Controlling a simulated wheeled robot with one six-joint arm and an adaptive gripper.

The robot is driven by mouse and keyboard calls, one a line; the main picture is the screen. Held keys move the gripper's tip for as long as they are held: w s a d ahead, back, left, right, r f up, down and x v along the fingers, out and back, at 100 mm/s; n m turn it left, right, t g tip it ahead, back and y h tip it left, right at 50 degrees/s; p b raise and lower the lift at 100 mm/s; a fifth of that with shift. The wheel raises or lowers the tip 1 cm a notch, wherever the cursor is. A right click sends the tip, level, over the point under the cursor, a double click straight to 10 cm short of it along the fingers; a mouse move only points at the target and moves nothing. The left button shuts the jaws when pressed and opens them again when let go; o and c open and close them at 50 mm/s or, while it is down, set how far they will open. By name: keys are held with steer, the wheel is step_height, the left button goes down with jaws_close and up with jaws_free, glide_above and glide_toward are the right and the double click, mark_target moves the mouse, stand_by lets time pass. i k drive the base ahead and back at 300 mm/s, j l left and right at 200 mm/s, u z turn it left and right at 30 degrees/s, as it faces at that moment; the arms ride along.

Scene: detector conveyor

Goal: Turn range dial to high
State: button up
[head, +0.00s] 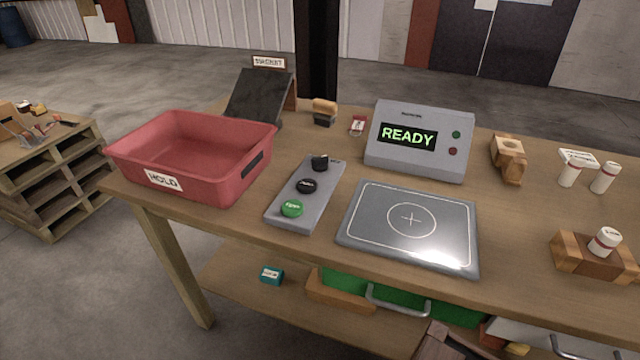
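A grey control panel (283,203) lies on the wooden table, left of the middle. It carries a black knob (320,161) at its far end, a black round control (307,186) in the middle and a green button (292,208) at its near end. The markings are too small to read, so I cannot tell which black control is the range dial or where it points. A grey display unit (418,164) behind the plate shows "READY" in green.
A red bin (198,190) marked "HOLD" stands close left of the panel. A flat metal plate (370,232) lies close right. A dark slanted board (260,97) stands behind. White bottles (604,177) and wooden blocks (580,262) are at right. The space above the panel is clear.

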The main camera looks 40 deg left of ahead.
mark_target(320, 163)
steer(key=k+j+u, duration=0.1)
steer(key=u, duration=1.45)
steer(key=i+j, duration=0.15)
steer(key=j, duration=0.2)
steer(key=i+j+u, duration=0.1)
steer(key=j, duration=0.3)
